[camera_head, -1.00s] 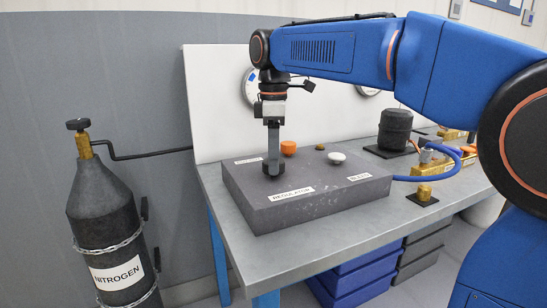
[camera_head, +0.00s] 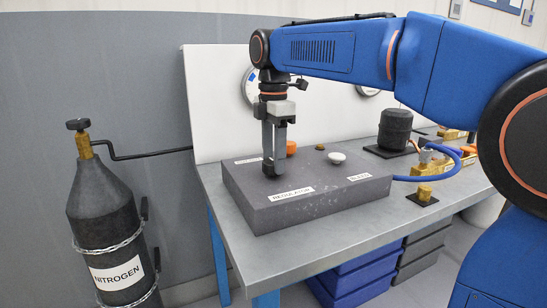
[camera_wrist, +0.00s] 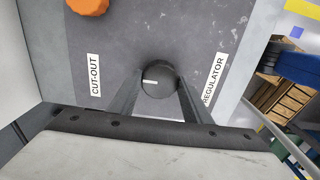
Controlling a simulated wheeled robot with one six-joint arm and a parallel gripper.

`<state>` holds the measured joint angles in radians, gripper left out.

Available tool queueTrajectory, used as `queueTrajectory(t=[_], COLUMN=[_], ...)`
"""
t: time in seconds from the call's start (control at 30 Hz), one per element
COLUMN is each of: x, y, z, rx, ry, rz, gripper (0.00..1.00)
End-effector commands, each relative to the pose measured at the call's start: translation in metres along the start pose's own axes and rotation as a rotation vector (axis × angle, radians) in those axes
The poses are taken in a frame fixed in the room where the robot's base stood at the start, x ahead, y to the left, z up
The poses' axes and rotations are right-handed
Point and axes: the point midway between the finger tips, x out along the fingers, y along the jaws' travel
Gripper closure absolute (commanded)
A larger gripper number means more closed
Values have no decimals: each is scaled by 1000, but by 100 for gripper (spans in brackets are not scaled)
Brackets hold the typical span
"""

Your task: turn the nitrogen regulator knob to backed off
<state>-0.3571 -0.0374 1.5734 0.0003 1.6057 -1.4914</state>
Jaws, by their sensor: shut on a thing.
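The regulator knob (camera_wrist: 159,79) is a round black knob with a white pointer mark, on top of a dark grey panel box (camera_head: 330,198). In the wrist view it sits between the two fingers of my gripper (camera_wrist: 156,88), which is shut on it. The REGULATOR label (camera_wrist: 215,80) is to its right and the CUT-OUT label (camera_wrist: 95,75) to its left. In the head view my gripper (camera_head: 273,170) points straight down onto the box, and its fingers hide most of the knob.
An orange knob (camera_head: 291,148), a small brass part (camera_head: 320,147) and a white knob (camera_head: 337,158) stand on the box. A black compressor (camera_head: 395,130) and blue hose (camera_head: 440,176) are to the right. The nitrogen cylinder (camera_head: 108,220) stands left of the bench.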

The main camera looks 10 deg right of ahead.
Motion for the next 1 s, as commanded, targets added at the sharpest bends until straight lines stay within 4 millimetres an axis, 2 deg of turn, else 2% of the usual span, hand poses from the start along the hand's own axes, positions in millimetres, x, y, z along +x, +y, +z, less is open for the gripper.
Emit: queueTrajectory(t=[0.23, 0.27, 0.3, 0.33, 0.73, 0.87, 1.0], x=[-1, -1, 0, 0, -6, -24, -51], y=[0, 0, 0, 0, 0, 1, 1], z=[0, 0, 0, 0, 0, 0, 0], rx=[0, 0, 0, 0, 1, 1, 1], ry=[-1, -1, -1, -1, 0, 0, 0], rz=[2, 2, 2, 2, 1, 2, 3], gripper=[78, 49, 39, 37, 37, 37, 37])
